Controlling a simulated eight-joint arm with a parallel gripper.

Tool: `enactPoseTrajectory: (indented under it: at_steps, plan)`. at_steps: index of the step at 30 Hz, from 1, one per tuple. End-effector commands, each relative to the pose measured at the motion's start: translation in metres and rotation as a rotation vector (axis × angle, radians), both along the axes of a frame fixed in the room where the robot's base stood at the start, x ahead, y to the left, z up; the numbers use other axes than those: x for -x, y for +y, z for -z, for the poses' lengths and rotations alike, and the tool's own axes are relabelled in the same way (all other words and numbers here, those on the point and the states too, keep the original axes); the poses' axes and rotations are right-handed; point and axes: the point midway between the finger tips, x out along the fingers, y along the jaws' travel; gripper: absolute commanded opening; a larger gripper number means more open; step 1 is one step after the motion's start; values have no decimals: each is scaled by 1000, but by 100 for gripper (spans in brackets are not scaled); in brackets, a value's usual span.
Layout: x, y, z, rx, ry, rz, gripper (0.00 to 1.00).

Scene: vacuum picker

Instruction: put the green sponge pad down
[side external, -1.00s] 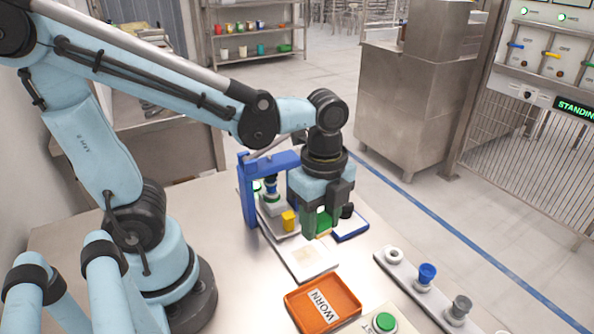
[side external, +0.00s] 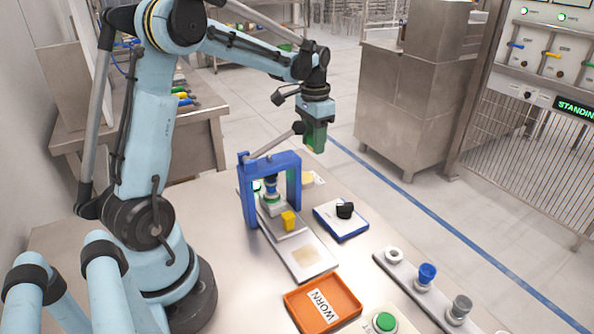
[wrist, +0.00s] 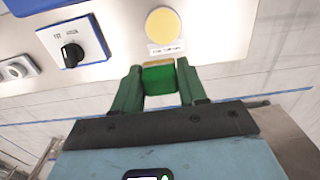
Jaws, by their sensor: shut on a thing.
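My gripper (side external: 314,146) is raised beyond the blue frame, above the far edge of the table. In the wrist view, my gripper (wrist: 159,72) is shut on the green sponge pad (wrist: 160,79), which sits between the two fingertips. In the side view the pad is hard to tell from the fingers. A round yellow spot (wrist: 163,26) with a small label card lies ahead of the fingertips in the wrist view. It also shows in the side view (side external: 307,178), partly hidden behind the frame. The pad appears clear of the table.
A blue frame (side external: 248,199) stands over a fixture with a yellow block (side external: 289,220). A box with a black knob (side external: 345,210) sits to its right. An orange tray (side external: 353,311) marked WORN, a green button (side external: 385,321) and a holder strip (side external: 437,301) are nearer.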

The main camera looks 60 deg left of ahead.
Motion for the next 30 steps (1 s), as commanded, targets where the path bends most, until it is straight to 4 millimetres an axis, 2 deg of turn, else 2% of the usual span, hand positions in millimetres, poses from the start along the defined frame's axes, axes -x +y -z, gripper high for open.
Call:
enactPoseTrajectory:
  at_steps: [1,6,13,19,25,30]
  plan:
    - [1,12,7,0,0,-5,9]
    - [4,48,29,0,0,-3,9]
    - [6,85,52,0,0,1,9]
    - [7,95,61,0,0,4,9]
    - [7,95,88,0,0,5,9]
    - [7,94,98,0,0,5,9]
